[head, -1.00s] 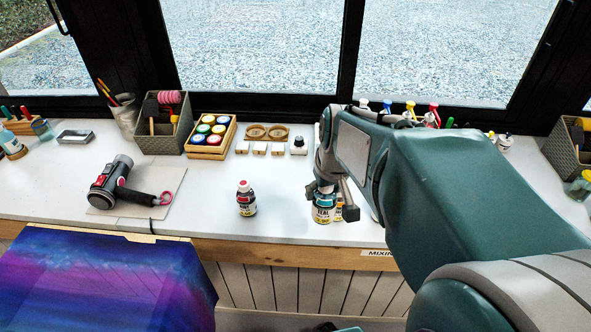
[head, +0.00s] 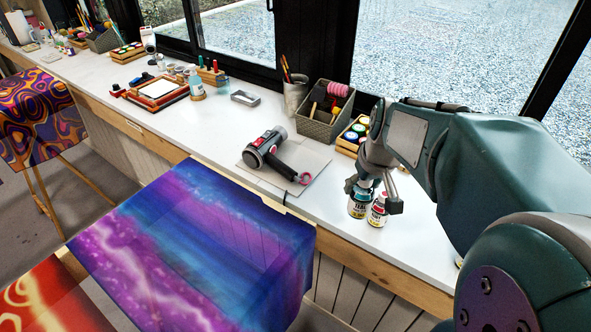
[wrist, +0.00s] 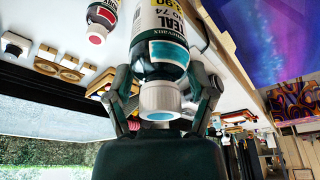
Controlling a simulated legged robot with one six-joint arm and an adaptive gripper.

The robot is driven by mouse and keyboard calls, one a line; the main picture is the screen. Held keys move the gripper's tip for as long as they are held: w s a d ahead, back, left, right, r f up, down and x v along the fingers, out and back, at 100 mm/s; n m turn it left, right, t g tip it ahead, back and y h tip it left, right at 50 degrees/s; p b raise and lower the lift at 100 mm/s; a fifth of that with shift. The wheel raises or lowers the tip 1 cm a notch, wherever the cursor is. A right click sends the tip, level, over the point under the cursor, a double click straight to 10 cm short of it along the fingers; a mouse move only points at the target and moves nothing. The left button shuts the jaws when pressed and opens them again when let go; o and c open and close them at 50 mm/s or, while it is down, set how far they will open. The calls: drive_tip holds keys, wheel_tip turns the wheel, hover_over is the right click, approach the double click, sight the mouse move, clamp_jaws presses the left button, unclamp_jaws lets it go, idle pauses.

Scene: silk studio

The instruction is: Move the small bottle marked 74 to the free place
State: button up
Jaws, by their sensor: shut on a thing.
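My gripper (head: 372,193) is shut around the neck of a small white bottle with a teal band (head: 358,204). In the wrist view, upside down, the bottle (wrist: 160,22) shows TEAL, 74 and 90 on its label, and its white-and-teal cap sits between my fingers (wrist: 165,90). A red-capped bottle (head: 378,212) stands on the worktop just right of it in the head view. It also shows in the wrist view (wrist: 98,24), apart from the held bottle. I cannot tell how high the held bottle is above the worktop. No free place is clearly marked in view.
A hair-dryer-like tool (head: 272,153) lies on a board left of my gripper. A grey basket (head: 322,118) and a wooden paint box (head: 350,137) stand behind. Painted silk (head: 195,250) hangs at the front edge. White worktop (head: 215,120) is bare farther left.

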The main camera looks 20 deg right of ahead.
drive_tip(key=shift+w+d+f, duration=0.45)
drive_tip(key=shift+w+f, duration=1.7)
drive_tip(key=shift+w, duration=0.2)
drive_tip(key=shift+w+d+f, duration=0.4)
drive_tip(key=shift+w+f, duration=1.8)
drive_tip(key=shift+w, duration=0.1)
drive_tip(key=shift+w+d+f, duration=0.45)
drive_tip(key=shift+w+f, duration=1.7)
drive_tip(key=shift+w, duration=0.2)
drive_tip(key=o, duration=1.2)
drive_tip(key=shift+f, duration=0.1)
drive_tip(key=shift+c, duration=0.2)
